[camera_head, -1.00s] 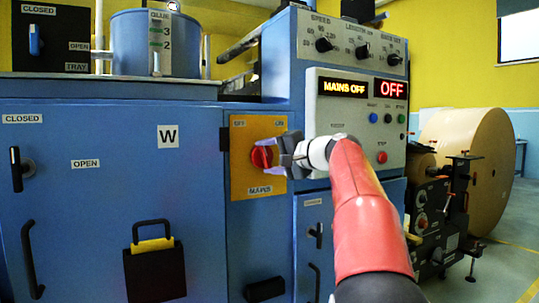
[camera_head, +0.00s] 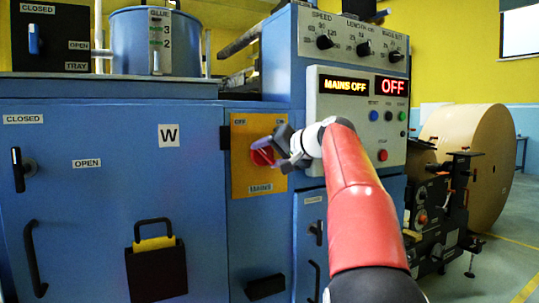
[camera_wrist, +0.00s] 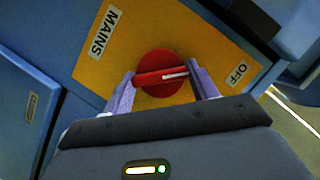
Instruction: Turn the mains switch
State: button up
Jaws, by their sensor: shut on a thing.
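The mains switch is a round red knob (camera_head: 262,157) with a raised bar, on a yellow-orange plate (camera_head: 240,183) labelled MAINS, on the blue cabinet front. In the wrist view the red knob (camera_wrist: 160,75) sits between the two fingers of my gripper (camera_wrist: 163,86). The fingers are shut on its bar, one at each end. The white mark on the bar points to the side of the OFF label (camera_wrist: 236,73).
The panel display (camera_head: 344,87) reads MAINS OFF and a second display (camera_head: 391,87) reads OFF. Coloured buttons, a red one (camera_head: 382,155) among them, are beside my arm. A black handle (camera_head: 17,170) is on the left door. A large paper roll (camera_head: 490,150) stands at the right.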

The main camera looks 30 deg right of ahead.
jog(key=shift+f, duration=0.1)
jog(key=o, duration=1)
jog(key=shift+c, duration=0.2)
jog(key=v, duration=0.7)
jog(key=shift+s+d+b, duration=0.15)
jog(key=shift+s+b, duration=0.2)
